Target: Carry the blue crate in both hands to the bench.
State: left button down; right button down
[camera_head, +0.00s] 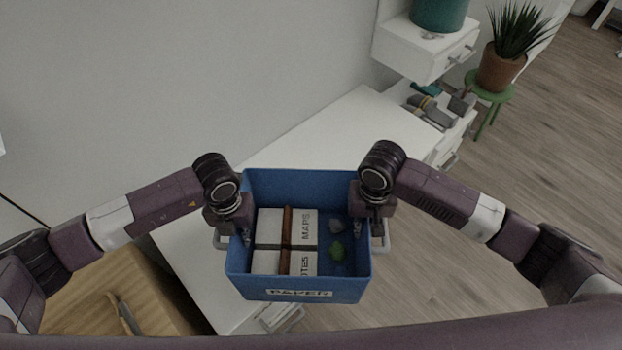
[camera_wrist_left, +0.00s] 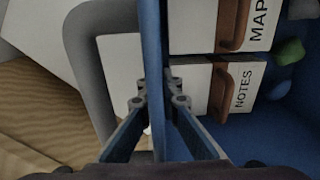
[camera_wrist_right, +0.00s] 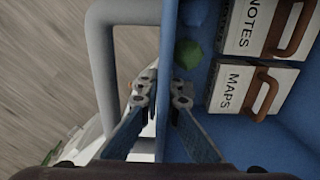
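My left gripper (camera_wrist_left: 158,95) is shut on the crate's left wall, one finger on each side, beside a grey side handle. My right gripper (camera_wrist_right: 160,95) is shut on the right wall in the same way. In the head view the crate appears over the white desk. I cannot tell which surface is the bench.
The white desk (camera_head: 320,140) runs along the wall, with tools (camera_head: 430,110) and a drawer unit (camera_head: 425,55) at its far end. A potted plant (camera_head: 500,68) stands on a green stool (camera_head: 487,95). A wooden surface (camera_head: 95,290) is at the lower left. Floor is clear at right.

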pick_arm(q)
jog(key=shift+w+f, duration=0.1)
jog(key=shift+f, duration=0.05)
pick_arm(e)
jog(key=shift+f, duration=0.2)
pick_arm(q)
jog(key=c, duration=2.6)
grip_release()
jog(key=shift+f, duration=0.1)
pick_arm(e)
jog(key=c, duration=2.6)
grip_release()
pick_arm(q)
jog(key=o, duration=0.4)
pick_arm(e)
jog(key=o, duration=0.4)
pick_arm(q)
jog(key=shift+o, duration=0.2)
pick_arm(e)
jog(key=shift+o, duration=0.2)
pick_arm(q)
notch_tip(320, 180, up, 8)
pick_arm(e)
notch_tip(320, 180, up, 12)
pick_arm(q)
jog(key=shift+d, duration=0.1)
